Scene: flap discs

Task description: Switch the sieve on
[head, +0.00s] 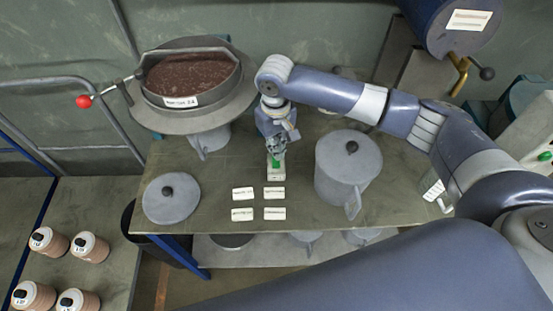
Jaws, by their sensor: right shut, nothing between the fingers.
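The sieve (228,80) is a round grey pan with a label, filled with brown grains, at the back left of the table. A lever with a red ball (84,102) sticks out to its left. A small pale switch box (276,176) with a green button (277,164) stands near the middle of the table. My right gripper (276,152) points down just above the green button, shut and empty. I cannot tell whether its tips touch the button, as they partly cover it. My left gripper is not in view.
Several white label cards (243,194) lie in front of the switch box. A grey lidded pot (346,170) stands to its right and a round lid (171,198) lies at the left. A blue drum (450,25) is at the back right. Several labelled tubs (90,246) stand at lower left.

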